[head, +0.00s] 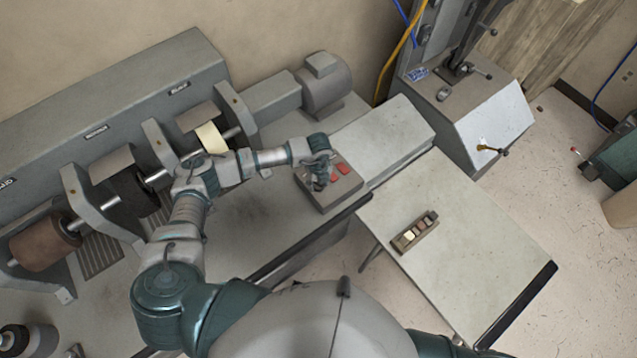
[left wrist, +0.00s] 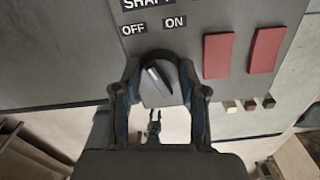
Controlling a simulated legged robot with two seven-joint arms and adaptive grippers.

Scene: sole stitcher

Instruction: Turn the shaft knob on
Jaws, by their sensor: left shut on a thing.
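The dark shaft knob (left wrist: 157,84) is on a grey control panel (left wrist: 215,15), below the labels SHAFT, OFF and ON in the left wrist view. Its pale pointer line tilts to the upper left, toward OFF rather than ON. My left gripper (left wrist: 160,82) has one finger on each side of the knob and is shut on it. In the head view the left gripper (head: 319,178) reaches down onto the control box (head: 325,203) and hides the knob there. My right gripper is not in view.
Two red buttons (left wrist: 218,54) (left wrist: 265,50) sit right of the knob. A grey machine with rollers (head: 212,139) and a motor (head: 325,85) stands behind and left of my arm. A table (head: 480,255) on the right holds a small tray (head: 406,243) of blocks.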

